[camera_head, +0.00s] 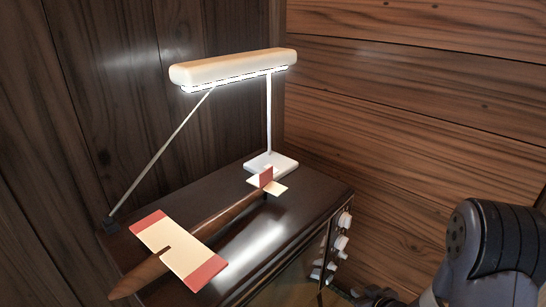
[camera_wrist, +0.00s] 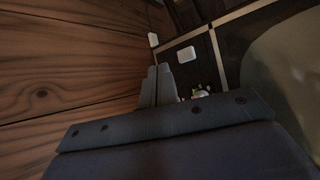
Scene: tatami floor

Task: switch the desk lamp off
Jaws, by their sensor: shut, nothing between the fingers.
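The desk lamp (camera_head: 235,68) is lit, with a long cream head glowing along its underside. Its thin white post rises from a white base (camera_head: 271,163) at the back of a dark wooden cabinet (camera_head: 316,190). I cannot make out a switch on the lamp. In the wrist view my gripper (camera_wrist: 159,70) is shut and empty, its dark fingers side by side. Part of my arm shows at the lower right of the head view, right of the cabinet and apart from the lamp. The lamp is not clearly recognisable in the wrist view.
A wooden model plane (camera_head: 182,250) with cream and red wings lies across the cabinet top, its tail close to the lamp base. A thin grey rod (camera_head: 160,155) slants up from the cabinet's left corner. Pale knobs (camera_head: 342,242) line its right side. Wooden walls stand behind.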

